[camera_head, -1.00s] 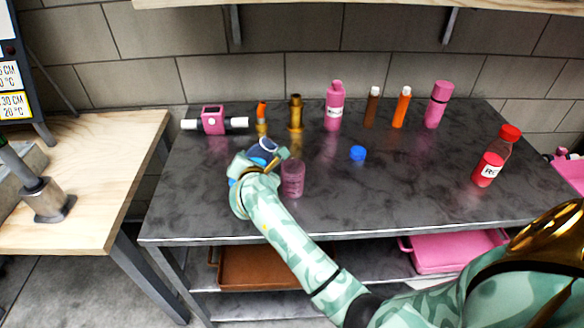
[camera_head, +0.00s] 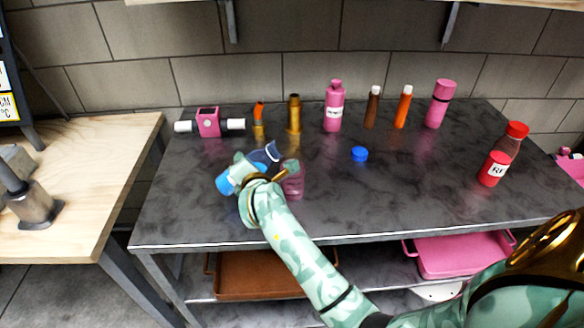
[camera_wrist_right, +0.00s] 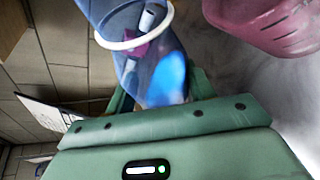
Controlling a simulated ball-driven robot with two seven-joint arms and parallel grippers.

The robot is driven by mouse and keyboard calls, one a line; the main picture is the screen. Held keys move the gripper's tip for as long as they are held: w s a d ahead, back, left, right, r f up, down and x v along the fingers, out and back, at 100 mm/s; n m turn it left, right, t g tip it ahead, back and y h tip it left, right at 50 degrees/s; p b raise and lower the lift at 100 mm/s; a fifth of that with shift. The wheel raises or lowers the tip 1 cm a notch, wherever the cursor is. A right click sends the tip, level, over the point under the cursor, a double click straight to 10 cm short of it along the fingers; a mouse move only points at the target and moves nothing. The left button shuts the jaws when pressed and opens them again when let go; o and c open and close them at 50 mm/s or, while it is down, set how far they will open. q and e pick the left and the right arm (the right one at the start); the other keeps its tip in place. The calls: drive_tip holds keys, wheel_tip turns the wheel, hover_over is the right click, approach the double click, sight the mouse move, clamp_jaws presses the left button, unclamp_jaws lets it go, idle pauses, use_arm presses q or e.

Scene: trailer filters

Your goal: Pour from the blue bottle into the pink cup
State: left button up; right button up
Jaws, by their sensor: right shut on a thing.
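The blue bottle (camera_head: 226,184) is held tilted over the table, with its light blue part to the left and a darker end up towards the pink cup. My right gripper (camera_head: 258,172) is shut on it and hides its middle. In the right wrist view the clear blue bottle (camera_wrist_right: 163,78) shows a white ring around it. The pink cup (camera_head: 293,184) stands upright on the table just right of my gripper, partly hidden by it. Its side also shows in the right wrist view (camera_wrist_right: 268,22). I cannot see any stream of liquid. My left gripper is not in view.
A blue cap (camera_head: 359,154) lies on the dark table (camera_head: 400,205). Several bottles stand along the back, among them a pink bottle (camera_head: 334,108). A red bottle (camera_head: 497,165) stands at the right. The table's middle right is clear.

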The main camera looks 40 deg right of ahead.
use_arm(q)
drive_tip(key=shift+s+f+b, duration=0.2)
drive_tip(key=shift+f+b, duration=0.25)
use_arm(e)
drive_tip(key=shift+w+a+f, duration=0.1)
drive_tip(key=shift+f, duration=0.05)
use_arm(q)
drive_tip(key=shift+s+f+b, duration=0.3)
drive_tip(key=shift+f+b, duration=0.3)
drive_tip(key=shift+b, duration=0.05)
use_arm(e)
drive_tip(key=shift+w+a+r+m+t+y, duration=0.2)
drive_tip(key=shift+r+m+t+y, duration=0.3)
drive_tip(key=shift+m, duration=0.3)
idle(1.3)
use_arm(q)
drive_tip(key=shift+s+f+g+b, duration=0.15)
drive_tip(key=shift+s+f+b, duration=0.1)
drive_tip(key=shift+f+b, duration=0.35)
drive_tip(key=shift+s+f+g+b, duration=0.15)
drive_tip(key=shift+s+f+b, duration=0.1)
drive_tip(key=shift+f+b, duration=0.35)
use_arm(e)
drive_tip(key=shift+a+r+m, duration=0.1)
drive_tip(key=shift+a+m, duration=0.05)
drive_tip(key=shift+m, duration=0.45)
idle(0.7)
